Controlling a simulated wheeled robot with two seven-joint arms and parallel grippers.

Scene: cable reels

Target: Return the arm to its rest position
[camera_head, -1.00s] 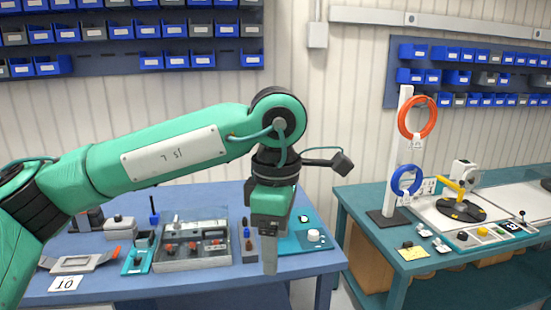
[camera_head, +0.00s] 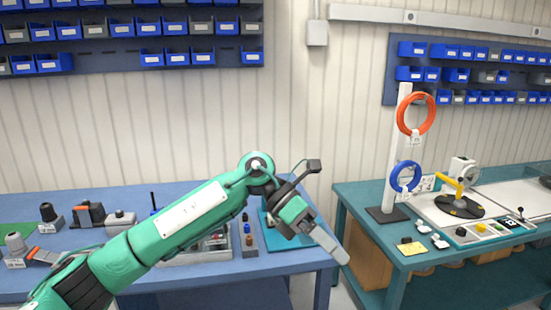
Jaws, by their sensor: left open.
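My left arm comes in from the lower left, across the front of the blue table (camera_head: 180,283). My left gripper (camera_head: 335,248) is past the table's right edge, above the gap between the two tables, and points down to the right. Its fingers show nearly edge-on, with nothing seen held between them. My right arm and gripper are not in view.
A teal table (camera_head: 365,195) stands at the right. On it, a white post holds an orange reel (camera_head: 431,112) and a blue reel (camera_head: 416,178), beside a yellow-armed device (camera_head: 455,187). Tools and a clear-lidded case (camera_head: 225,253) lie on the blue table, partly behind my arm.

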